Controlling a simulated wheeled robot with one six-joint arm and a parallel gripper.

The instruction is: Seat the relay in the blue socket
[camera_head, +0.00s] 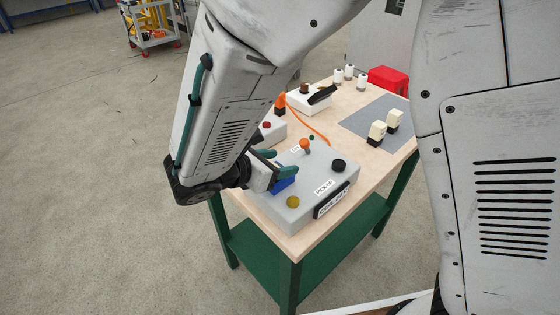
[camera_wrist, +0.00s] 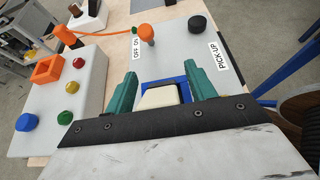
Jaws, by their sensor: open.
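The blue socket (camera_head: 285,184) is on top of the nearest grey box, just under my gripper (camera_head: 282,163). In the wrist view the blue socket (camera_wrist: 182,88) frames a cream relay (camera_wrist: 158,97), which lies inside its outline. My gripper (camera_wrist: 162,84) has its teal fingers apart, one on each side of the relay and socket. Slim gaps seem to show beside the relay, and I cannot tell whether a finger touches it. How deep the relay sits is hidden. Two more cream relays (camera_head: 377,132) (camera_head: 394,121) stand on the grey mat.
The grey box (camera_head: 318,190) carries a black knob (camera_head: 338,166), a yellow knob (camera_head: 293,202) and an orange knob (camera_head: 305,144). A second box with an empty orange socket (camera_wrist: 47,68) stands beside it. An orange cable (camera_head: 312,125) crosses the table. A red case (camera_head: 389,80) is at the back.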

